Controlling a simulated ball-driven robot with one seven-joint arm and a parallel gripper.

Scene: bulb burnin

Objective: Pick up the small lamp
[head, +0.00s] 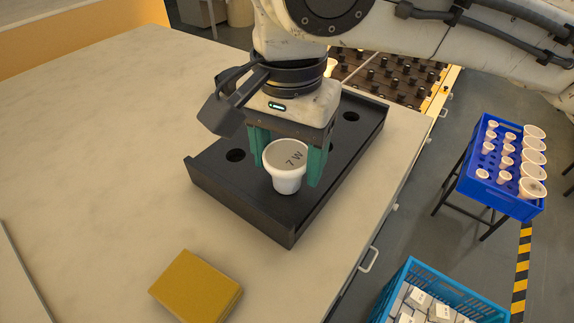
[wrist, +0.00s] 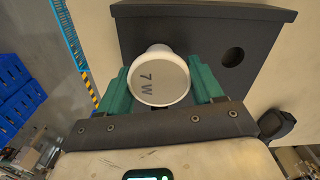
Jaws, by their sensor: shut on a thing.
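The small lamp (head: 287,171) is white with a grey round face marked "7 W". It sits between the green fingers of my gripper (head: 289,163), which is shut on it. In the head view it is over the black tray with round holes (head: 241,203); whether its base is in a hole or just above is hidden. In the wrist view the lamp (wrist: 160,80) is centred between the two green fingers (wrist: 161,88), with the tray (wrist: 210,18) behind it.
A yellow block (head: 195,287) lies on the pale worktop (head: 90,150). A blue crate (head: 505,205) with several white lamps stands at the right. Another blue crate (head: 400,275) holds small boxes. A rack with dark sockets (head: 395,80) is behind. The worktop's left side is largely clear.

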